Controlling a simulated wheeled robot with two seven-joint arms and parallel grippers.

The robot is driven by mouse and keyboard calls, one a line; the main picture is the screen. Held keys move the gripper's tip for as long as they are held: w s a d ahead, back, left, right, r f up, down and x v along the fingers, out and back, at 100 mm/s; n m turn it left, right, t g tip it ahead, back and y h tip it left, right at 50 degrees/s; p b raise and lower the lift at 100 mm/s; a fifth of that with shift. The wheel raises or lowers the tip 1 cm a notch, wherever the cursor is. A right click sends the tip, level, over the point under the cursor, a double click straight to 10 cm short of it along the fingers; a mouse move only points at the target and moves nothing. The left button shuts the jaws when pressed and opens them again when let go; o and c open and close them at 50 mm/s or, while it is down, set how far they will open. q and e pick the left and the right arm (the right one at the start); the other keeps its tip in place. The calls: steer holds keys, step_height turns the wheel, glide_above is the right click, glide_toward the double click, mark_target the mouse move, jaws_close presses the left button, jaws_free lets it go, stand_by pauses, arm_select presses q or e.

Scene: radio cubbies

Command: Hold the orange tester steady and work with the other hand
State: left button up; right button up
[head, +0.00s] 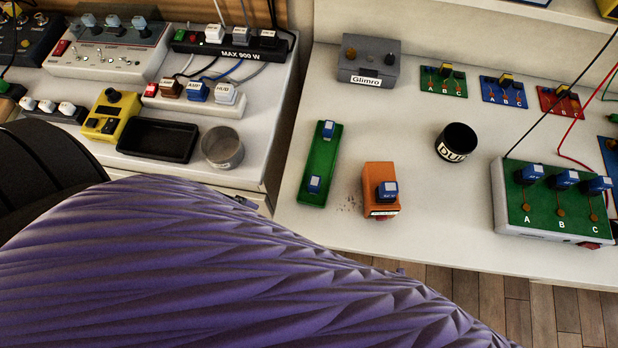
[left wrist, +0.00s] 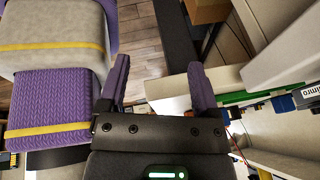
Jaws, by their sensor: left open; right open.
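The orange tester (head: 375,174) stands upright on the right-hand white counter in the head view, near its front edge. A blue rocker or button sits on its top, and a label shows on its front. Nothing touches it. My left gripper (left wrist: 158,86) shows in the left wrist view with its two purple fingers wide apart and nothing between them. I cannot make out my right gripper in either view; a large purple-covered part, likely my arm, fills the lower left of the head view.
A green strip with two blue switches (head: 321,165) lies left of the tester. A black cup (head: 456,144) and a green A-B-C box (head: 548,200) stand to its right. The grey Glimro box (head: 369,62) is behind. The left counter is crowded.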

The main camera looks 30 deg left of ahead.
arm_select(q)
steer(key=d+r, duration=0.1)
steer(key=w+d+r+m+h, duration=0.1)
steer(key=d+r+h, duration=0.1)
steer(key=shift+w+d+r+m, duration=0.25)
steer(key=shift+d+r+m, duration=0.05)
steer(key=shift+d+r, duration=0.05)
steer(key=n+t+h, duration=0.3)
steer(key=n+h, duration=0.3)
glide_toward(378, 192)
steer(key=shift+t, duration=0.3)
steer(key=x, duration=0.9)
steer(key=shift+d+f, duration=0.2)
steer(key=shift+d, duration=0.25)
jaws_close()
arm_select(e)
jaws_close()
